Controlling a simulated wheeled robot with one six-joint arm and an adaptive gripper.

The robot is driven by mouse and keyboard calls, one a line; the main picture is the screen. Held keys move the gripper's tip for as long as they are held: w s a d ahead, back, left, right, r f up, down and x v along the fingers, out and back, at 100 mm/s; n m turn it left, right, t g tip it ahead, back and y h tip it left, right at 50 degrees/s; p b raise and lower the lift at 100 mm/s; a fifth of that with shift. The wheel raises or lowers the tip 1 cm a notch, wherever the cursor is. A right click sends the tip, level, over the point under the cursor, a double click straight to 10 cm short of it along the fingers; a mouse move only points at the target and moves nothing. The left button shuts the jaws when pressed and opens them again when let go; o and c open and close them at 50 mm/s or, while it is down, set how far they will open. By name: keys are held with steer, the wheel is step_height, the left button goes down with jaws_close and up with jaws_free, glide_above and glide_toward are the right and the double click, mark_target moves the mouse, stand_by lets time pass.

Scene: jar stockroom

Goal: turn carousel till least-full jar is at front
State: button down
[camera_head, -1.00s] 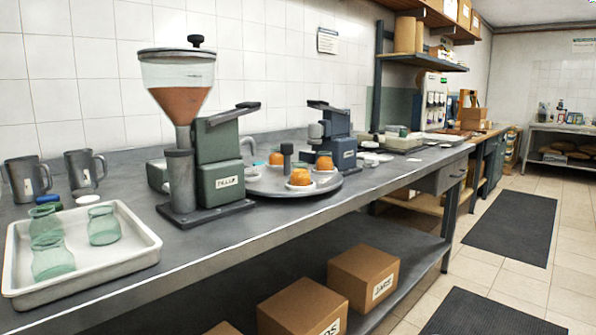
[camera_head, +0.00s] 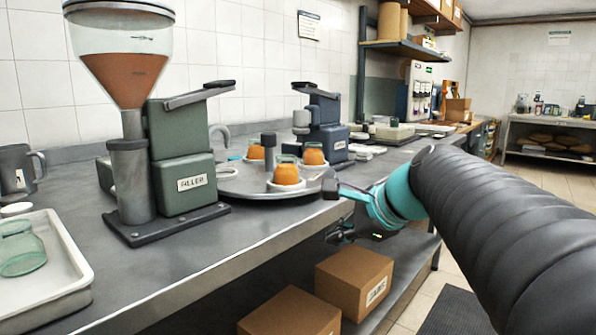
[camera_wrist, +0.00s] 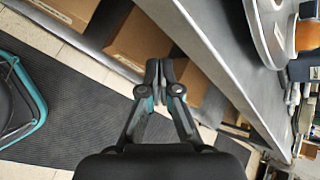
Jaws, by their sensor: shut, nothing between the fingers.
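The carousel is a round grey turntable (camera_head: 235,187) on the bench, right of the filler. Three jars with orange contents show on it: a front jar (camera_head: 286,173), a right jar (camera_head: 314,156) and a back jar (camera_head: 256,152). The exact fill levels are too small to compare. In the wrist view the carousel's rim (camera_wrist: 262,38) and one orange jar (camera_wrist: 307,35) show at the upper right. My gripper (camera_wrist: 160,68) is shut and empty, out past the bench's front edge, apart from the carousel. In the head view it is small and dark.
The green filler (camera_head: 182,160) with its hopper stands left of the carousel, and a blue-grey machine (camera_head: 328,138) behind it. A white tray (camera_head: 72,262) with a glass jar is at the left. Cardboard boxes (camera_head: 352,278) sit on the lower shelf.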

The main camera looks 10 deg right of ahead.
steer(key=w+d+r+m+t+y+b, duration=0.1)
steer(key=w+d+r+m+t, duration=0.1)
steer(key=w+d+r+m, duration=0.35)
steer(key=m+t, duration=0.3)
steer(key=m, duration=0.3)
glide_toward(324, 166)
steer(key=shift+g, duration=0.3)
steer(key=b+x, duration=0.1)
steer(key=x, duration=0.4)
steer(key=shift+w+d+r+b, duration=0.1)
steer(key=shift+w+b, duration=0.2)
steer(key=shift+w+a+y, duration=0.25)
steer(key=shift+w+y, duration=0.05)
steer(key=shift+w, duration=0.35)
